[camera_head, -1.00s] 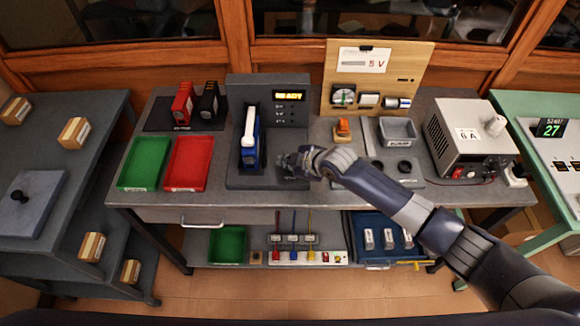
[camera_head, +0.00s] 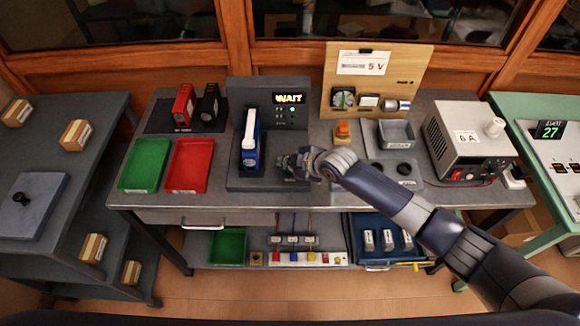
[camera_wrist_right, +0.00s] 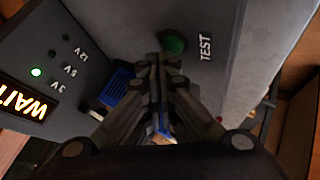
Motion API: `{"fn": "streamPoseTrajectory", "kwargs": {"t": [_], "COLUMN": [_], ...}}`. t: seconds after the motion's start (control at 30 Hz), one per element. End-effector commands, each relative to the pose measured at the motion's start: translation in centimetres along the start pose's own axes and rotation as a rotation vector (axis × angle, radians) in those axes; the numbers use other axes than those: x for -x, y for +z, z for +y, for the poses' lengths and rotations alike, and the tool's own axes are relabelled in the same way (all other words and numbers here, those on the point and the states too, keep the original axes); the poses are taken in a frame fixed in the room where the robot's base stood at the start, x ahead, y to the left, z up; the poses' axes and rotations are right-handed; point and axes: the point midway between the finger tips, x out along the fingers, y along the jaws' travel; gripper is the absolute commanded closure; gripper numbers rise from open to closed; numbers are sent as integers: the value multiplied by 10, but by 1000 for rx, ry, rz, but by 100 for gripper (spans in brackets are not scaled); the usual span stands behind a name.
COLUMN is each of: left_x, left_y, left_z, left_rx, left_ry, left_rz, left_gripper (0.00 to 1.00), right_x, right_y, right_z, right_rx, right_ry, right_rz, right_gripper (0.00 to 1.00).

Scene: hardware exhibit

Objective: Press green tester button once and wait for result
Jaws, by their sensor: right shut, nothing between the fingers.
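The dark tester (camera_head: 262,182) stands on the grey bench, and its display (camera_head: 289,98) reads "WAIT". In the right wrist view the display (camera_wrist_right: 22,104) also reads "WAIT", and a green lamp is lit beside the "3V" label. The green tester button (camera_wrist_right: 174,43) shows next to the word "TEST". My right gripper (camera_head: 284,164) is shut and empty at the tester's base. In the right wrist view its fingertips (camera_wrist_right: 165,62) are close to the button; I cannot tell whether they touch it. A blue and white device (camera_head: 250,143) stands upright in the tester. My left gripper is not in view.
A green tray (camera_head: 146,165) and a red tray (camera_head: 189,166) lie left of the tester. A red and a black block stand behind them. A grey power unit (camera_head: 466,138) stands at the right.

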Motion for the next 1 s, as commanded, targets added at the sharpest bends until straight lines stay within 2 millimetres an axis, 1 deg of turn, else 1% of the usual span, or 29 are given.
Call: {"fn": "streamPoseTrajectory", "kwargs": {"t": [0.03,0.07,0.47,0.57,0.9,1.0], "left_x": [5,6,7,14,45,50], "left_y": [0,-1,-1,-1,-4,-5], "left_z": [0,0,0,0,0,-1], "left_rx": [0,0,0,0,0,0], "left_ry": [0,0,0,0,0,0], "left_rz": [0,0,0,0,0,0], "left_gripper": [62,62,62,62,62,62], "right_x": [4,4,6,11,36,40], "right_y": [-3,-3,-4,-8,-26,-29], "right_z": [3,3,5,9,27,30], "right_rx": [0,0,0,0,1,1], "right_ry": [0,0,1,2,2,2], "right_rz": [0,0,1,1,2,1], "right_gripper": [100,100,100,100,100,100]}}
